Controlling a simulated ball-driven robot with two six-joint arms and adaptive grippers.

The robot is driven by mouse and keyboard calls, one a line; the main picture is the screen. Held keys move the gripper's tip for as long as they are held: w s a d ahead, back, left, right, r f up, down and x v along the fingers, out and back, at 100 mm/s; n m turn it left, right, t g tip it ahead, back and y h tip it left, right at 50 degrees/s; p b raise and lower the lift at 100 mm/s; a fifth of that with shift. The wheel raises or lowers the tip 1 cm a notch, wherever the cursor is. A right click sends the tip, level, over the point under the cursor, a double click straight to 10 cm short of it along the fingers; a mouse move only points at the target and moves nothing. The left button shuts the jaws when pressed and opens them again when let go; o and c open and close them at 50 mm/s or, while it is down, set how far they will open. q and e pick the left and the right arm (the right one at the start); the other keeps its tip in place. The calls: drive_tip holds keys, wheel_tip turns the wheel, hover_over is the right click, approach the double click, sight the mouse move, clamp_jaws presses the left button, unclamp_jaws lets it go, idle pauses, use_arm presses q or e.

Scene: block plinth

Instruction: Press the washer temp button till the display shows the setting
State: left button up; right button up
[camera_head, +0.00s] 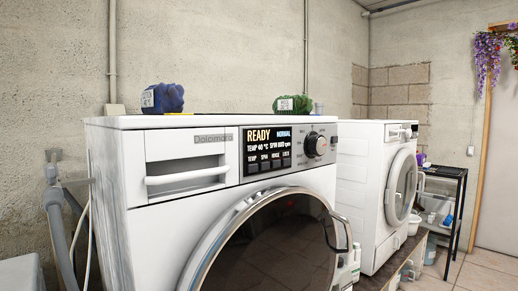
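The near white washer (160,222) faces me at an angle, with a dark round door below its panel. Its black display (266,143) reads "READY" and "NORMAL", with "TEMP 40 °C" and a spin value that is hard to read below. A row of small buttons lies along the bottom of the display panel. The temp button (252,168) is leftmost, under its "TEMP" label. A round dial (316,145) is right of the display. Neither of my grippers shows in the head view, and nothing is seen touching the buttons.
A blue bundle (162,98) and a green bundle (293,105), both with small white tags, sit on the washer top. A second white machine (362,190) stands behind at right. A black shelf (448,205) is farther right. The space before the panel looks clear.

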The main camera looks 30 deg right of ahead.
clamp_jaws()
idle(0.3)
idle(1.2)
